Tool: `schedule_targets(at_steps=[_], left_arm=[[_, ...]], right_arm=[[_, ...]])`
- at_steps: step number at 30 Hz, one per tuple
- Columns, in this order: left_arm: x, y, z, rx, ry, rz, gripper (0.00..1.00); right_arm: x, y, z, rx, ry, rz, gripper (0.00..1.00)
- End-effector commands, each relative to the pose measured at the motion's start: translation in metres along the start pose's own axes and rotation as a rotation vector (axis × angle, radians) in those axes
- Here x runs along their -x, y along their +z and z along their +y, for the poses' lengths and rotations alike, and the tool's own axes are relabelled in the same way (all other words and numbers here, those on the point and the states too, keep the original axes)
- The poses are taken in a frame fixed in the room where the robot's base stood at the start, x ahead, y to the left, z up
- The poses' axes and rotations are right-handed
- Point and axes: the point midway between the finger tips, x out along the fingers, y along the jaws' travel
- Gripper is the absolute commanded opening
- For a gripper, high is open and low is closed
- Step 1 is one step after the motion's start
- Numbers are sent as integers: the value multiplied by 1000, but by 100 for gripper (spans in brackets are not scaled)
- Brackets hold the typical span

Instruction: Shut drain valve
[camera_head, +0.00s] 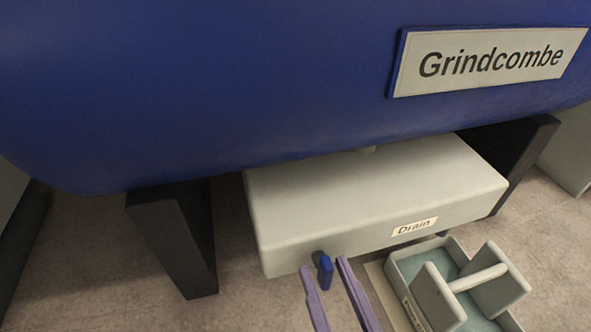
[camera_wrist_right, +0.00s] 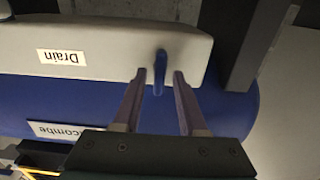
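The drain valve shows as a small blue lever handle (camera_head: 325,272) on a dark pivot, on the front of the pale grey box labelled "Drain" (camera_head: 350,247). In the right wrist view the blue handle (camera_wrist_right: 159,75) stands between the fingertips, pointing away from the box face. My right gripper (camera_head: 325,266) has two purple fingers, apart, one on each side of the handle. In the right wrist view the right gripper (camera_wrist_right: 160,76) is open, with a gap visible on both sides of the handle. My left gripper is not in view.
A big blue tank (camera_head: 200,90) with a "Grindcombe" plate (camera_head: 490,62) hangs above the box. Black legs (camera_head: 182,240) stand either side. A grey-green tray (camera_head: 405,268) holding a caddy-like piece with a bar handle (camera_head: 480,279) sits on the right, close to the gripper.

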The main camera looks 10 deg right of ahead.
Motion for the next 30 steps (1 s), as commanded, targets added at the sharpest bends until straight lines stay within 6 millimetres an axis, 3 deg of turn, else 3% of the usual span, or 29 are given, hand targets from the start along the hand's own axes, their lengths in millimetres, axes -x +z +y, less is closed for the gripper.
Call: schedule_targets(at_steps=[1,10,30], left_arm=[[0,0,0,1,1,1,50],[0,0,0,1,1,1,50],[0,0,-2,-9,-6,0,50]], right_arm=[[0,0,0,0,0,0,34],[0,0,0,0,0,0,0],[1,1,0,50,2,-2,0]])
